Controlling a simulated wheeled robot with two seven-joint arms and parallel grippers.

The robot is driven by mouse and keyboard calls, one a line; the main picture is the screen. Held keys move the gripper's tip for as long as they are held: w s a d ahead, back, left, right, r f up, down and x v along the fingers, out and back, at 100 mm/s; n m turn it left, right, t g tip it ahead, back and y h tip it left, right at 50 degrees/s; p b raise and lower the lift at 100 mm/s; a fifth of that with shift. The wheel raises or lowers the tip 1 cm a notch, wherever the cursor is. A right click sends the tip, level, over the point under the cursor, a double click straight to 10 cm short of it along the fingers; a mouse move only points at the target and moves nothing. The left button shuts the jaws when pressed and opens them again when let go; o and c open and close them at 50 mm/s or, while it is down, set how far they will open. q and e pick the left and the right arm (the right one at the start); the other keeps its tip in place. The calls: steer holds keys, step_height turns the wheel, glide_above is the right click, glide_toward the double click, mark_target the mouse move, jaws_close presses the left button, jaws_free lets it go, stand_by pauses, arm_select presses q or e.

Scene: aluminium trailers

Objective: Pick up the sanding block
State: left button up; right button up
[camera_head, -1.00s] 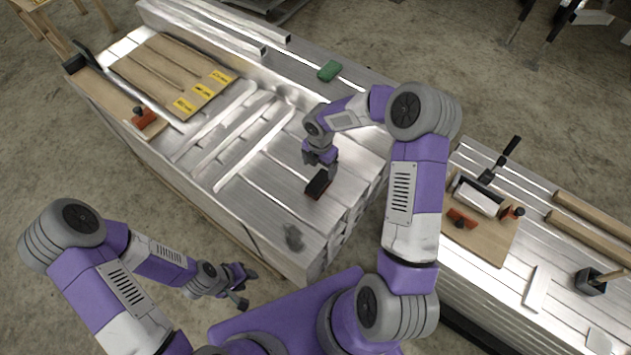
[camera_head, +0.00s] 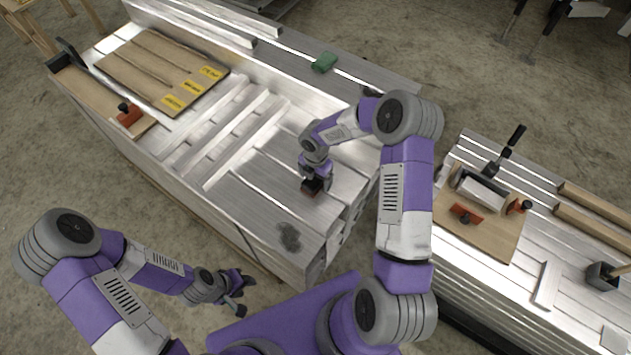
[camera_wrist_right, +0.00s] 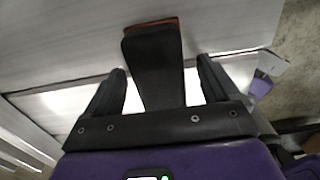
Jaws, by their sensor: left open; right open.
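A dark block with a red-orange base, which looks like the sanding block (camera_head: 311,190), lies on the bare metal top of the central trailer. In the right wrist view the block (camera_wrist_right: 154,60) shows as a long black body with a red-orange edge at its far end. My right gripper (camera_head: 315,178) is open above it, with the block's black body between the two fingers (camera_wrist_right: 161,85); a gap shows on each side. Whether the fingertips reach beside it is hard to tell. My left gripper (camera_head: 240,292) is open and empty, low at the trailer's near left side.
A green block (camera_head: 323,62) lies on the far metal rail. A wooden board with yellow labels (camera_head: 160,70) and an orange tool (camera_head: 129,114) lie at the trailer's left end. A second trailer at right carries a board (camera_head: 480,235) with orange tools. A dark smudge (camera_head: 288,237) marks the near corner.

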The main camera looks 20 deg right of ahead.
steer(key=shift+r, duration=0.1)
steer(key=c, duration=1.3)
step_height(320, 180, up, 10)
steer(key=p, duration=0.3)
steer(key=shift+p, duration=0.3)
steer(key=shift+c, duration=0.2)
